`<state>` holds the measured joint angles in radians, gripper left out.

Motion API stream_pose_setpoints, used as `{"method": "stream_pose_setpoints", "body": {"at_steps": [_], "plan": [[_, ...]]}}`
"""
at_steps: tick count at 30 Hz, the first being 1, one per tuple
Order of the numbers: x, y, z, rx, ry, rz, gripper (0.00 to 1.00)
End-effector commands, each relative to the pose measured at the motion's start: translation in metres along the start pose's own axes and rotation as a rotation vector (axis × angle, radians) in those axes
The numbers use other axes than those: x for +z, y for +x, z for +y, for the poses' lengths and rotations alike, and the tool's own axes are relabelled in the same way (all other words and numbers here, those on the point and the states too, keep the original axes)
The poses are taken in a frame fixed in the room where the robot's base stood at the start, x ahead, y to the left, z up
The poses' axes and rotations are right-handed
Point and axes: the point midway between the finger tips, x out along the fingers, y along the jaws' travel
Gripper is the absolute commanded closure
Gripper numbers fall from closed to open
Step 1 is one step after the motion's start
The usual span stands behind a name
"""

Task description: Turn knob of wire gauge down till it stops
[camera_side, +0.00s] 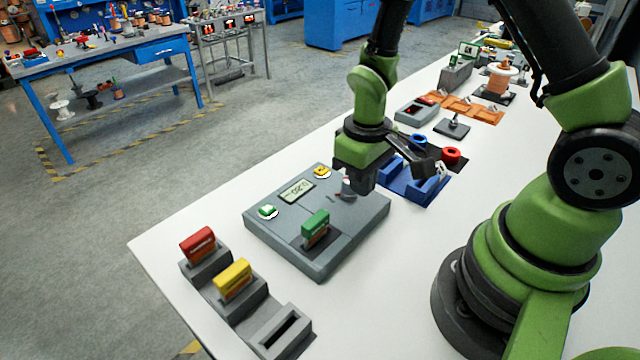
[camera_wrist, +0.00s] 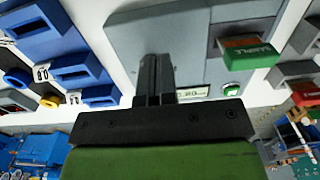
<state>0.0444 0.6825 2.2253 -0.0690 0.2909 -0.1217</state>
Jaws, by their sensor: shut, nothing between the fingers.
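The wire gauge (camera_side: 290,235) is a grey box on the white table, and its grey top also shows in the wrist view (camera_wrist: 200,40). It has a small display (camera_side: 297,190), a green button (camera_side: 268,211) and a yellow button (camera_side: 322,171). A green sample block (camera_side: 316,224) stands upright in its slot; it also shows in the wrist view (camera_wrist: 250,52). My gripper (camera_side: 347,188) points down over the far right part of the gauge, fingers shut; they show in the wrist view (camera_wrist: 155,70). The knob is hidden or not distinguishable at the fingers, so I cannot tell whether they touch it.
A grey stepped rack (camera_side: 232,268) at the front left holds a red block (camera_side: 198,243) and a yellow block (camera_side: 233,279); its front slot is empty. A blue holder (camera_side: 410,185) with blue and red rings stands close behind my gripper. The table's left edge is clear.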

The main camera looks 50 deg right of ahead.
Motion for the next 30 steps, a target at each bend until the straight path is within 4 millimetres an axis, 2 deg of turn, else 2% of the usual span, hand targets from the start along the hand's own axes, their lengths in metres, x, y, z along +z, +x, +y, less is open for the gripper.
{"method": "stream_pose_setpoints", "body": {"at_steps": [6,10,21,27,30], "plan": [[-0.003,-0.03,0.001,0.001,0.0,0.016,1.0],[-0.003,-0.043,0.001,0.001,-0.001,0.017,1.0],[-0.003,-0.047,0.003,0.002,0.002,0.017,1.0],[-0.007,-0.056,0.029,0.002,0.007,0.02,1.0],[-0.007,-0.055,0.033,0.001,0.003,0.016,1.0]]}}
